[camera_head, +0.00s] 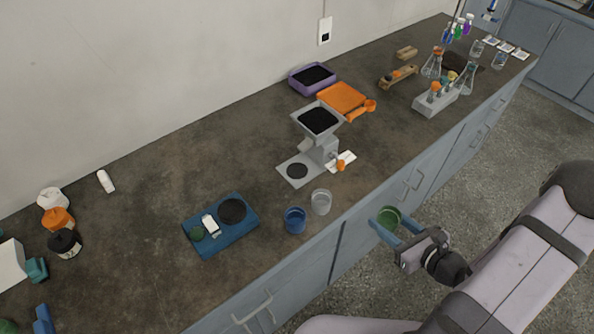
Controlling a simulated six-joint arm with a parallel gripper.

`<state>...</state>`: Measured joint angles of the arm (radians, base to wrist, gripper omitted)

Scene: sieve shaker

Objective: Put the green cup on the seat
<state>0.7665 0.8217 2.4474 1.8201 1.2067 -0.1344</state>
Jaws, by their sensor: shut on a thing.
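The green cup (390,215) is between the blue fingers of my gripper (387,226), which is shut on it. My gripper holds it off the right front edge of the bench, over the floor side, and the fingers hide part of it. A grey shaker-like stand (322,148) with a black-filled square top is on the bench, left of and behind my gripper. A blue cup (295,220) and a clear cup (321,202) stand on the bench in front of that plate.
A blue device (217,243) with a black disc is at front left. A purple tray (312,91) and orange tray (345,97) lie behind the stand. A white rack (435,103) and glass flasks stand farther right. Bench space left of the stand is clear.

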